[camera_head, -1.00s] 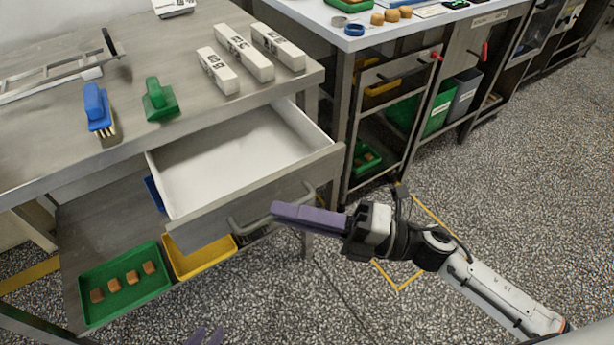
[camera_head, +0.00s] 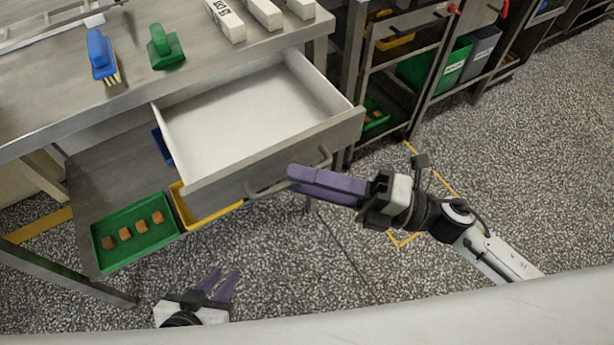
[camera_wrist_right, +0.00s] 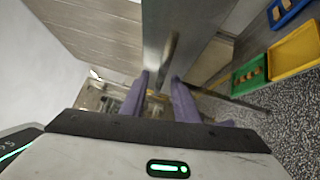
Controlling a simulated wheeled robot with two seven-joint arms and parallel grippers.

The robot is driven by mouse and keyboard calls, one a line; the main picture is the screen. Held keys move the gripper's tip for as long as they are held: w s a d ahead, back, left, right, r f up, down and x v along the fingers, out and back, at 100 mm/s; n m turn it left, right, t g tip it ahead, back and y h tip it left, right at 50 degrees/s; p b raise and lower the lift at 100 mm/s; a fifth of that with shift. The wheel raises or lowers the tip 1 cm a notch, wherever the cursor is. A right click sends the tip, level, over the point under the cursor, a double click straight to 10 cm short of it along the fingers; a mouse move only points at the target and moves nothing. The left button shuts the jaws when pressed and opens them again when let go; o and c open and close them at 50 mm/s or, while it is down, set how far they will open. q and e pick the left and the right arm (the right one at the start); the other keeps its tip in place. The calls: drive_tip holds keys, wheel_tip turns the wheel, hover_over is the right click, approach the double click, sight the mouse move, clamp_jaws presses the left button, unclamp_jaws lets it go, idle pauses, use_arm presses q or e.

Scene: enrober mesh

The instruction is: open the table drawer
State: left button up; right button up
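The table drawer (camera_head: 250,110) stands pulled well out from the steel table (camera_head: 60,110), and its white inside looks empty. Its bar handle (camera_head: 262,188) runs along the grey front and shows in the right wrist view (camera_wrist_right: 171,50). My right gripper (camera_head: 292,178) is at the right part of the handle. In the right wrist view its purple fingers (camera_wrist_right: 158,82) are apart, with the handle just beyond or between the tips; contact cannot be told. My left gripper (camera_head: 226,272) is low over the floor, away from the drawer, its fingers apart and empty.
A blue brush (camera_head: 100,50) and a green brush (camera_head: 164,45) lie on the tabletop beside several white blocks (camera_head: 262,14). A green tray (camera_head: 105,240) and a yellow tray (camera_head: 185,212) are below the drawer. Speckled floor (camera_head: 330,285) in front is clear.

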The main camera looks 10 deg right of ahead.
drive_tip(key=b+v, duration=0.1)
drive_tip(key=v, duration=0.9)
drive_tip(key=shift+d, duration=0.15)
drive_tip(key=shift+r, duration=0.1)
drive_tip(key=w+d+f+m+t+h+p, duration=0.2)
drive_tip(key=w+f+m+t+h, duration=0.3)
drive_tip(key=m, duration=0.6)
drive_tip(key=w+d+f+m+t+h+p, duration=0.1)
drive_tip(key=d+m+t+h+p, duration=0.15)
drive_tip(key=m+h, duration=0.6)
drive_tip(key=s+a+f+m+g+h+p, duration=0.2)
drive_tip(key=s+f+m+g, duration=0.3)
drive_tip(key=s+f+m, duration=0.5)
wheel_tip(320, 180, down, 2)
drive_tip(key=shift+s+f+m+g, duration=0.1)
drive_tip(key=shift+s+m+g, duration=0.3)
drive_tip(key=shift+m, duration=0.55)
